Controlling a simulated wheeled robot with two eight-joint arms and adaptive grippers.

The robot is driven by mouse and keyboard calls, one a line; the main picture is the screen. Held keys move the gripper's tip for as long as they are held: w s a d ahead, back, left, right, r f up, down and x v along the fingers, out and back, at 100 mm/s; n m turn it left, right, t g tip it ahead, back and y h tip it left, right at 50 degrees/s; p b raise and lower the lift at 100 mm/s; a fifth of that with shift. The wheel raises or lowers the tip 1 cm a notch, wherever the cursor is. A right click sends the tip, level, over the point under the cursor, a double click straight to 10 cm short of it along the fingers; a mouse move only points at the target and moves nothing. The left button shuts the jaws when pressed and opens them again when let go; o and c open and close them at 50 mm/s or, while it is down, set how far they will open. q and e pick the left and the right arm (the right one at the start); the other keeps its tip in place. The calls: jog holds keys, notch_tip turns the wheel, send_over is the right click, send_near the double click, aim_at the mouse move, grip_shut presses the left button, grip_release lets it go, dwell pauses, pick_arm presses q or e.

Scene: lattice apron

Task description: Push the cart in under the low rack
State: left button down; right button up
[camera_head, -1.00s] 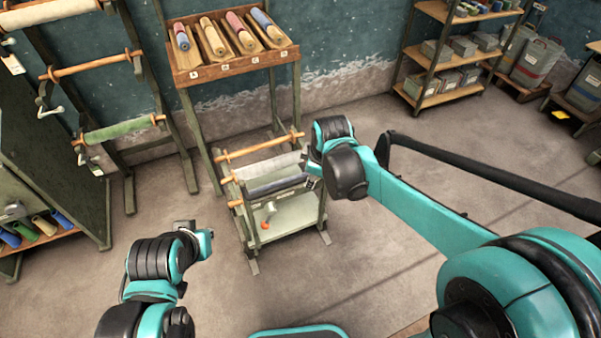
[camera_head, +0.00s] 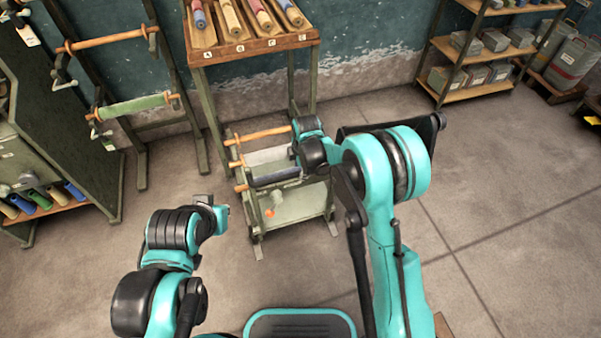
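The cart (camera_head: 312,204) is a small green-framed stand with wooden bars, a white roll, a dark roll and a lower shelf carrying a small orange-tipped item. It stands upright in front of the low rack (camera_head: 255,48), a green-legged frame with a sloped wooden tray of coloured rolls. The cart's far end is close to the rack's legs; how far it reaches under is unclear. My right gripper (camera_head: 297,154) is at the cart's upper right side, mostly hidden by its wrist; contact and finger opening are unclear. My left gripper (camera_head: 214,207) is left of the cart, apart from it, fingers unclear.
A frame with rollers (camera_head: 130,106) stands left of the rack, beside a dark green panel (camera_head: 72,135). A shelf unit (camera_head: 482,92) with grey boxes and metal canisters (camera_head: 570,57) stand at the back right. The floor right of the cart is clear.

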jog(key=shift+w+f, duration=0.15)
jog(key=shift+f, duration=0.6)
grip_shut()
jog(key=shift+a, duration=0.1)
